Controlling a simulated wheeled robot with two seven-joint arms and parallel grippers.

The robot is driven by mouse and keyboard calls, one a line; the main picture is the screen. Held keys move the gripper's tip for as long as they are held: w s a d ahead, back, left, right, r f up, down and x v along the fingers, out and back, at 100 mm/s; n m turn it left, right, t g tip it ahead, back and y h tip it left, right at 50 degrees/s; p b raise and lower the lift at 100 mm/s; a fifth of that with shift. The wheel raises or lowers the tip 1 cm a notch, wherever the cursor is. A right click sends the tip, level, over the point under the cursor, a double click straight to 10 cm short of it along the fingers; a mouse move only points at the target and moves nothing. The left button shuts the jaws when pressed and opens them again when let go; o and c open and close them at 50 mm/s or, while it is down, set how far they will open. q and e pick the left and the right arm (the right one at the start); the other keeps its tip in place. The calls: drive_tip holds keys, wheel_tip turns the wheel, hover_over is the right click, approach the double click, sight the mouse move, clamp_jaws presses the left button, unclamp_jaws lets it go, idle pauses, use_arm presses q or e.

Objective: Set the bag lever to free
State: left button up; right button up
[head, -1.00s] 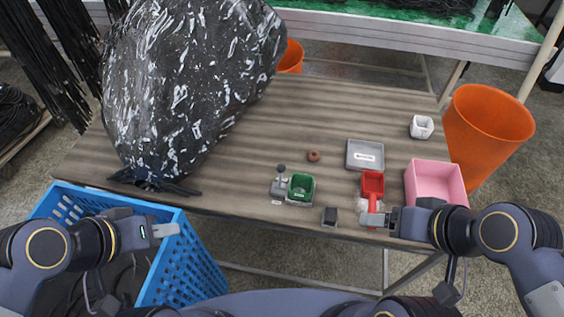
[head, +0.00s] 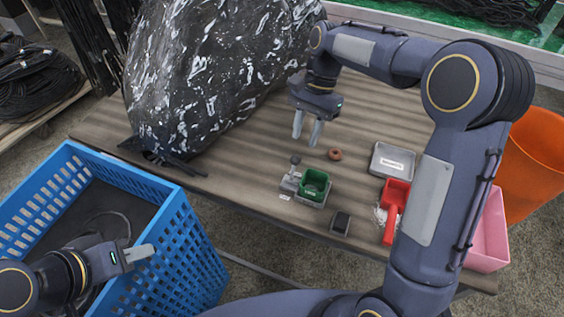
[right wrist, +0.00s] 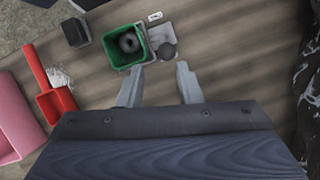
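A small grey fixture (head: 312,198) with a green cup on it sits near the table's front edge. A short lever with a dark round knob (head: 295,160) stands at the left of the green cup (head: 314,182). The knob also shows in the right wrist view (right wrist: 168,50), beside the green cup (right wrist: 124,54). My right gripper (head: 307,136) points down behind the knob, apart from it. Its two fingers are spread and empty, as the right wrist view shows (right wrist: 160,86). My left gripper (head: 139,254) is over the blue crate; its finger gap is hidden.
A large black-and-white speckled bag (head: 205,70) fills the table's left. A brown ring (head: 335,154), grey tray (head: 391,161), red scoop (head: 394,200), dark small block (head: 340,222) and pink bin (head: 490,240) lie around the fixture. A blue crate (head: 205,245) stands in front.

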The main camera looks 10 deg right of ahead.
sight(296, 156)
drive_tip(key=x, duration=0.3)
drive_tip(key=b+x, duration=0.1)
drive_tip(key=x, duration=0.4)
drive_tip(key=shift+w+a+f, duration=0.25)
drive_tip(key=shift+a+f, duration=0.1)
clamp_jaws()
